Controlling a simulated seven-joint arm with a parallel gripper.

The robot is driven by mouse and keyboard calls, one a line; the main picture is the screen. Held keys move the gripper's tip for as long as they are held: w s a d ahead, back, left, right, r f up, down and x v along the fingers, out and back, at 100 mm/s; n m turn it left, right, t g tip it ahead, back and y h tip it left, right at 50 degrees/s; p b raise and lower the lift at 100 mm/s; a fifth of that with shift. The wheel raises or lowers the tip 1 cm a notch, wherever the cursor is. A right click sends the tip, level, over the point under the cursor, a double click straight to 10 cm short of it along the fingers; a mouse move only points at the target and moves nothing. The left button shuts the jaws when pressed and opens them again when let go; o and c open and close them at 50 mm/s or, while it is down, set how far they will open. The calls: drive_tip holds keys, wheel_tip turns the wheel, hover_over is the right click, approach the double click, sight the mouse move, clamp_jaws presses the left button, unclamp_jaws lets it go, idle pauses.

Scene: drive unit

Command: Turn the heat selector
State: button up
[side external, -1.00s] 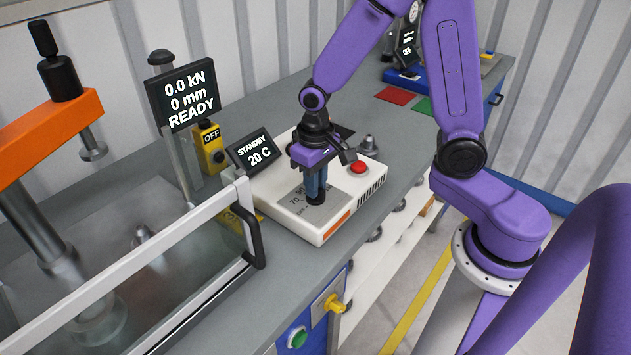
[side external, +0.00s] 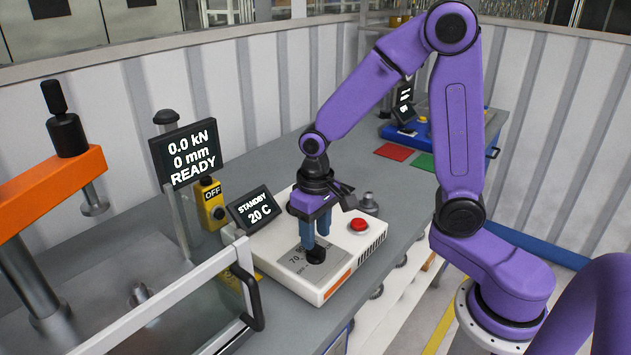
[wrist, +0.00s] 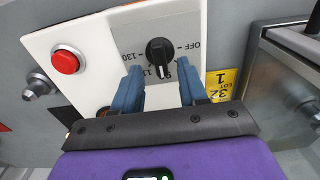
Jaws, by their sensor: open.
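The heat selector is a black round knob with a pale pointer line on a grey dial plate. It shows in the wrist view (wrist: 159,50) and low at the fingertips in the side view (side external: 316,257). Its pointer line faces my gripper, away from the OFF mark, near partly hidden numbers. My gripper (wrist: 157,85) is open, with one blue finger to each side of the knob's near end. In the side view my gripper (side external: 316,240) points down at the knob. I cannot tell whether the fingers touch it.
The white heater box (side external: 280,278) carries a red button (side external: 359,225). Its display (side external: 255,207) reads STANDBY 20 C. A yellow OFF box (side external: 211,203) stands behind it to the left. A press with a clear guard and handle (side external: 247,298) is at the left.

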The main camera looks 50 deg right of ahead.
sight(316, 245)
wheel_tip(316, 245, up, 15)
drive_tip(key=shift+f, duration=0.15)
